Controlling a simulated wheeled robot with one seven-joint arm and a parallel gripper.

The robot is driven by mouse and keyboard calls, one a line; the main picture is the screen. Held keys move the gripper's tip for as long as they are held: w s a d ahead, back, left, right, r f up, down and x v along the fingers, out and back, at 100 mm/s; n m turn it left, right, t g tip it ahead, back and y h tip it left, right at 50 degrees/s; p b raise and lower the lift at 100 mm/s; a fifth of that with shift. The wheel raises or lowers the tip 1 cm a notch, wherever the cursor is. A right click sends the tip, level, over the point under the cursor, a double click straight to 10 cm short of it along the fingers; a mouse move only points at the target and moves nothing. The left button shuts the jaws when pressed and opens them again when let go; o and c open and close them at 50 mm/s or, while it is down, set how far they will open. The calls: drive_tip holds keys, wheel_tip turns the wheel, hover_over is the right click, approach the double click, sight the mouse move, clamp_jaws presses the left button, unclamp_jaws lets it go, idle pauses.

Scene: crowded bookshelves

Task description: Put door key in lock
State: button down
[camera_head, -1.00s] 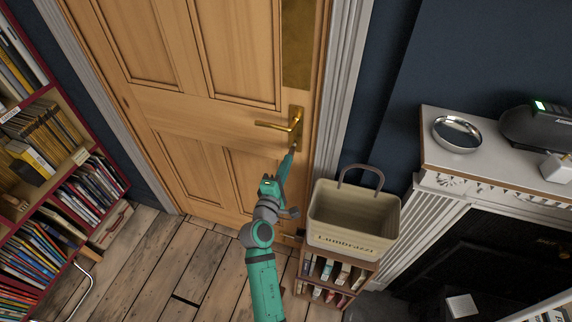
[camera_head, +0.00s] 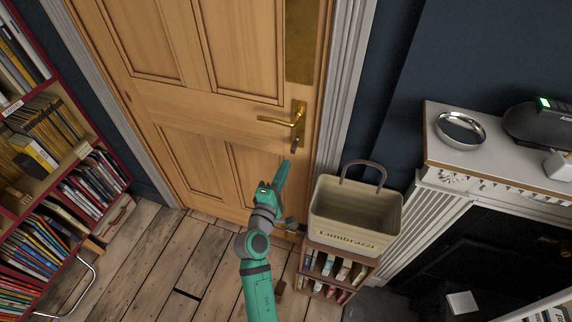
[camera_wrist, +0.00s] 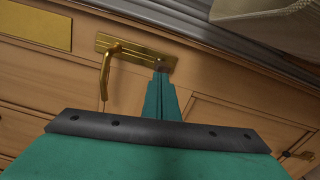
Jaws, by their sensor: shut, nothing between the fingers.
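The wooden door (camera_head: 215,110) has a brass lever handle (camera_head: 277,121) on a brass lock plate (camera_head: 299,112). The handle also shows in the wrist view (camera_wrist: 108,68), with the plate (camera_wrist: 130,48) beside it. A small dark, shiny spot (camera_wrist: 162,67) sits at the plate's lock end; I cannot tell whether it is the door key or the keyhole. My gripper (camera_head: 285,163) is shut and empty, just below the plate in the head view. In the wrist view its fingertips (camera_wrist: 160,75) overlap the plate's edge near that spot.
A cream basket (camera_head: 353,225) stands on a small bookcase (camera_head: 332,273) right of my arm. A mantel shelf (camera_head: 470,170) holds a round silver dish (camera_head: 461,129). A full bookshelf (camera_head: 75,155) lines the left. Bare wooden floor (camera_head: 150,265) lies between.

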drive_tip(key=v, duration=0.9)
drive_tip(key=shift+a, duration=0.1)
drive_tip(key=s+a+f+m+g+y, duration=0.1)
drive_tip(key=s+f+m+y, duration=0.3)
drive_tip(key=s, duration=0.5)
drive_tip(key=s+f+m+g+y, duration=0.1)
drive_tip(key=s+f+m, duration=0.2)
drive_tip(key=s+f, duration=0.45)
drive_tip(key=s+d+r+m, duration=0.2)
drive_tip(key=s+r+m, duration=0.1)
drive_tip(key=s, duration=0.6)
drive_tip(key=s+d+r+m, duration=0.3)
drive_tip(key=s+m, duration=0.3)
drive_tip(key=s, duration=0.4)
drive_tip(key=shift+r+y, duration=0.3)
drive_tip(key=shift+r, duration=0.25)
